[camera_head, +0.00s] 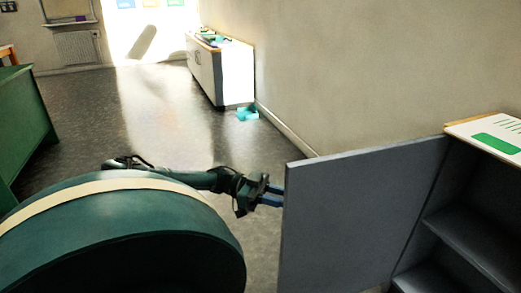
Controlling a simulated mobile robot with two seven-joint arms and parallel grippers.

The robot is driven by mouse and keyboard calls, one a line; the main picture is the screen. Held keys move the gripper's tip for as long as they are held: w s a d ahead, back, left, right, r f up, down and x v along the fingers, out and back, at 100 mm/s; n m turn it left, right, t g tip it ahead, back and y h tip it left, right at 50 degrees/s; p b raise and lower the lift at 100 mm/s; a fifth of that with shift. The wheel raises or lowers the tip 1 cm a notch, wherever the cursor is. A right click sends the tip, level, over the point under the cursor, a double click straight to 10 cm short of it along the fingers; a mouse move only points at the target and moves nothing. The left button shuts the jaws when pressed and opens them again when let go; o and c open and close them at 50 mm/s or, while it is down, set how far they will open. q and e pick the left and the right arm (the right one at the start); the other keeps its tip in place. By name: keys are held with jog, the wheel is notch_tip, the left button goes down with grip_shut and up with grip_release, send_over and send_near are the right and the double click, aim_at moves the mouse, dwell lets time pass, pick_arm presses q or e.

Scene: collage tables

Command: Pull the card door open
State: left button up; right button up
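The grey card door (355,215) stands swung out from the grey cabinet (480,235) on the right, so the shelves inside show. My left gripper (277,195) is at the door's free left edge. Its two blue fingers point right, with a gap between them, and their tips meet or pass behind that edge. The far face of the door and any handle there are hidden, so I cannot tell whether the fingers hold anything. My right gripper is not in view.
A white and green sheet (490,134) lies on the cabinet top. A white cabinet (222,72) stands along the wall at the back, with a turquoise item (247,114) on the floor by it. A green cabinet (22,125) is at left. The middle floor is clear.

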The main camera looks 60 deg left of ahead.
pick_arm(q)
jog(key=v, duration=1)
jog(key=shift+b, duration=0.3)
jog(key=shift+s+a, duration=0.1)
